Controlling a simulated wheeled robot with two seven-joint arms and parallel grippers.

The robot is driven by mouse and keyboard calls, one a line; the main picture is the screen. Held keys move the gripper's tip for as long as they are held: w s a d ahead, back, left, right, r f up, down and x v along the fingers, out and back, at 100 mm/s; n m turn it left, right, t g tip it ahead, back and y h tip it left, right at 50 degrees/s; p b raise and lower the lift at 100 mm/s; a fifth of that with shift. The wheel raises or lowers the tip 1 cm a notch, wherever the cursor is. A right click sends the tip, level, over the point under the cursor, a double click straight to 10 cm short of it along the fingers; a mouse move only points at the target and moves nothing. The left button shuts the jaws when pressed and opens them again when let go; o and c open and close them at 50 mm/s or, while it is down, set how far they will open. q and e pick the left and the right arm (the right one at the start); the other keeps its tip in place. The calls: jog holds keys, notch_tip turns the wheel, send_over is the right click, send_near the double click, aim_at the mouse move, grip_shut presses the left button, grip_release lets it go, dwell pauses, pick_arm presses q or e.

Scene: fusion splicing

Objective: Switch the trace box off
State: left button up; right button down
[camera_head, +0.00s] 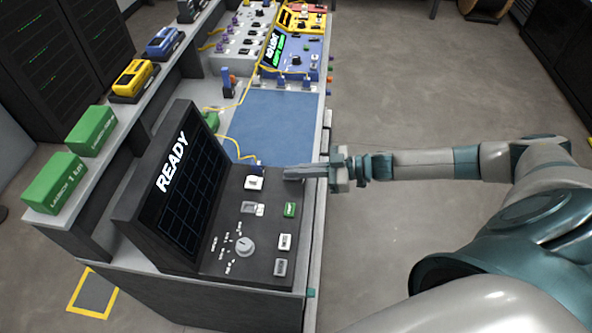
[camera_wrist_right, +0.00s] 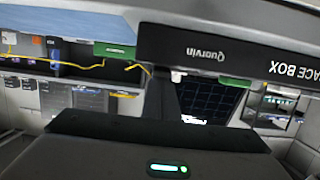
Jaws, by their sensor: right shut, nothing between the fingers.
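The trace box (camera_head: 155,215) stands at the near end of the bench, its tilted dark screen reading "READY". Its sloping panel carries a round knob (camera_head: 245,246), a green button (camera_head: 290,209), and several light switches, among them a rocker switch (camera_head: 253,208). My right gripper (camera_head: 292,173) is shut and empty, just above the panel's far right corner beside a white switch (camera_head: 254,183). I cannot tell whether it touches the box. In the right wrist view the dark front edge of the trace box (camera_wrist_right: 255,62) shows its lettering upside down. My left gripper is not in view.
A blue device (camera_head: 292,62) stands further back. A shelf at left holds green boxes (camera_head: 55,182) and (camera_head: 92,130). The floor at right is open.

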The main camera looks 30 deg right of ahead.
jog(key=shift+w+a+r+p, duration=0.1)
jog(key=shift+a+r+p, duration=0.05)
jog(key=shift+r+p, duration=1.75)
jog(key=shift+r, duration=0.2)
jog(key=r+b+v, duration=0.1)
jog(key=b+v, duration=0.3)
jog(key=v, duration=0.5)
jog(key=shift+r, duration=0.2)
jog(key=shift+d, duration=0.2)
